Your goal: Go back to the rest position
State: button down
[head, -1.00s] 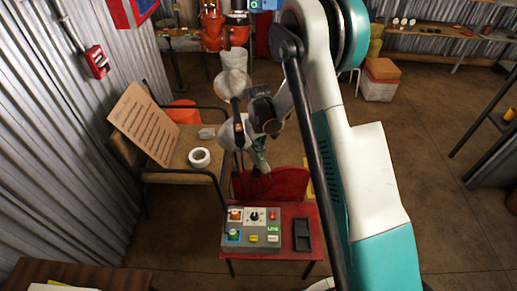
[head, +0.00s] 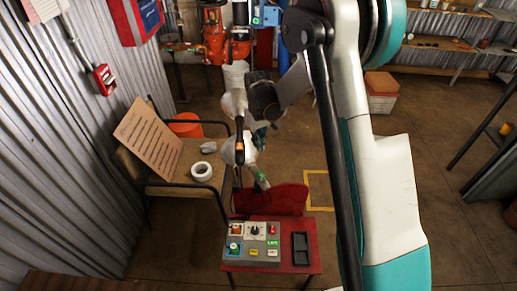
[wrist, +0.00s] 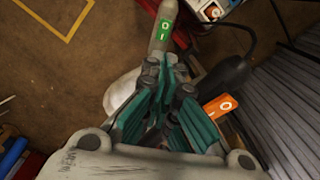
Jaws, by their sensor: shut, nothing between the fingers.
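My gripper (head: 259,136) hangs at the end of my arm in the middle of the head view, beyond the red table. In the wrist view its teal fingers (wrist: 163,78) are shut together with nothing between them. Just beyond the fingers is a grey rod with a green label (wrist: 162,30). An orange-labelled black handle (wrist: 220,105) is to their right. The same labelled handles (head: 239,148) show small beside and below my gripper in the head view. I cannot tell whether the fingers touch any of them.
A control box (head: 252,242) and a black tray (head: 301,247) sit on the red table (head: 285,226). A bench (head: 165,168) with a board and white tape roll (head: 202,171) is at left. Orange pipework (head: 214,42) stands behind. Floor to the right is fairly clear.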

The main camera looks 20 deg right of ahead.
jog(key=shift+r, duration=0.4)
jog(key=shift+r, duration=0.1)
jog(key=s+r+m+t, duration=0.1)
jog(key=s+r+t, duration=0.1)
jog(key=s+r, duration=0.6)
jog(key=s+r+t, duration=0.2)
jog(key=s+r, duration=0.3)
jog(key=r, duration=0.6)
jog(key=s+r+m+t, duration=0.1)
jog(key=s+r+t, duration=0.2)
jog(key=s, duration=1.4)
jog(key=shift+d+r+m, duration=0.3)
jog(key=shift+m, duration=0.1)
